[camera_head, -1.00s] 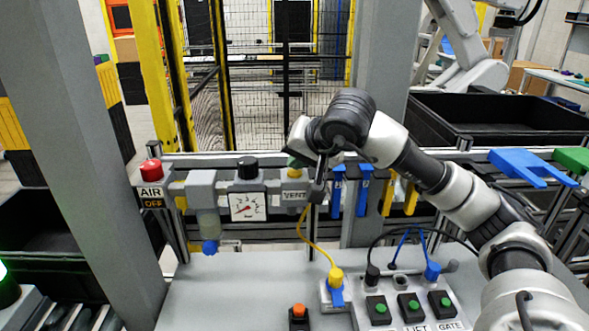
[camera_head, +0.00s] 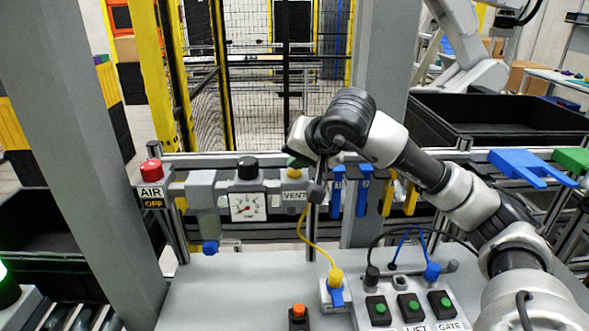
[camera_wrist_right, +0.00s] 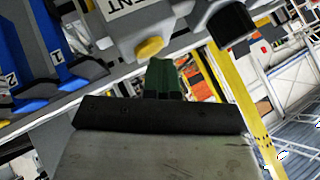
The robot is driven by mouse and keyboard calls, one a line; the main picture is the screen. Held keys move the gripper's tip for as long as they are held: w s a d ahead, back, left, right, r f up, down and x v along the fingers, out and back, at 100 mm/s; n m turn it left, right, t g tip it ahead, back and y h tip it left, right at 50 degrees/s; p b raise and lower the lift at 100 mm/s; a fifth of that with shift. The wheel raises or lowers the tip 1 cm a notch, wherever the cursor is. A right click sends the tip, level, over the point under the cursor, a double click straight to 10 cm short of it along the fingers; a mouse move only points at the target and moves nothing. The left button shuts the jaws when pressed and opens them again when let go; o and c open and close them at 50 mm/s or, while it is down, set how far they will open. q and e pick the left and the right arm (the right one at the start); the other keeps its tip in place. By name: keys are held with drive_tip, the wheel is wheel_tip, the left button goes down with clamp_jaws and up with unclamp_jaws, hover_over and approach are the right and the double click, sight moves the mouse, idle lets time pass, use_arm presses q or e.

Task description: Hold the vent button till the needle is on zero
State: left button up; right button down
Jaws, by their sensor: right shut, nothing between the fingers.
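The vent button (camera_head: 293,173) is a small yellow knob on top of the grey block labelled VENT. It also shows in the right wrist view (camera_wrist_right: 150,47). My right gripper (camera_head: 295,163), with green fingertips, is shut and empty right above the button. In the right wrist view the fingertips (camera_wrist_right: 165,72) end beside the yellow knob; I cannot tell whether they touch it. The pressure gauge (camera_head: 248,207) has a white square face and a red needle left of the VENT label. The needle is too small to read exactly. My left gripper is not in view.
A red AIR knob (camera_head: 151,171) above an OFF sign stands at the left. Blue hooks (camera_head: 336,192) hang right of the vent block. A yellow cable (camera_head: 305,232) runs down to the bench panel. Green-button boxes (camera_head: 409,307) stand at the front right.

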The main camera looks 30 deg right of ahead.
sight(298, 172)
drive_tip(key=shift+r+p, duration=0.6)
drive_tip(key=shift+r, duration=0.25)
wheel_tip(298, 172, up, 5)
drive_tip(key=p, duration=0.4)
drive_tip(key=shift+f, duration=0.1)
idle(0.3)
